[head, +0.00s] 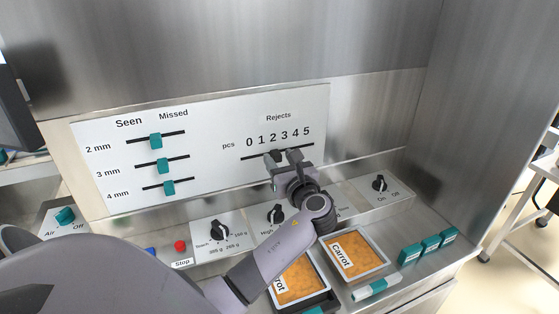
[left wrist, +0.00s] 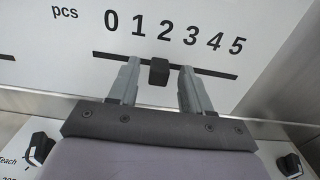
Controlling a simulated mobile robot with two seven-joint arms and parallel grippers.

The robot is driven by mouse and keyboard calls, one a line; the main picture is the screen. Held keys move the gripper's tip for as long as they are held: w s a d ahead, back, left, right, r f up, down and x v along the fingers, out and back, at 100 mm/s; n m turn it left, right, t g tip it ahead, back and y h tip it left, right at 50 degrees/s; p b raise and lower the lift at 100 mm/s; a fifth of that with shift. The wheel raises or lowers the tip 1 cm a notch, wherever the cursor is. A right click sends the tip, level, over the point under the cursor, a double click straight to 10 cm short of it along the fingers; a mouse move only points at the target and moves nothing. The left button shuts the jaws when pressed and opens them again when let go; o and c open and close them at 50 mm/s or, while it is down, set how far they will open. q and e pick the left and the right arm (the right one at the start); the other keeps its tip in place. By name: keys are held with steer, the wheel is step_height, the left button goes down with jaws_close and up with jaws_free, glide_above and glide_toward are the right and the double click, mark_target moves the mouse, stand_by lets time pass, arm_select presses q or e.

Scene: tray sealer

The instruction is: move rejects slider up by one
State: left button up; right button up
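The rejects slider is a small black knob (left wrist: 159,72) on a dark horizontal track (left wrist: 215,73) under the numerals 0 to 5. In the left wrist view the knob stands about under the 2. My left gripper (left wrist: 160,68) is open, with one finger on each side of the knob and a visible gap to each. In the head view the left gripper (head: 283,158) is at the track on the white Rejects panel (head: 240,125) and mostly hides the knob. My right gripper is not in view.
Three teal sliders, one being (head: 163,166), sit on the panel's left. Below are rotary knobs, such as (head: 221,230), and a red stop button (head: 180,246). Carrot trays (head: 384,268) and teal blocks (head: 430,243) stand on the metal ledge below.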

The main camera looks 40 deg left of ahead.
arm_select(q)
steer(key=v, duration=0.7)
stand_by(0.3)
steer(key=shift+s, duration=0.1)
stand_by(0.4)
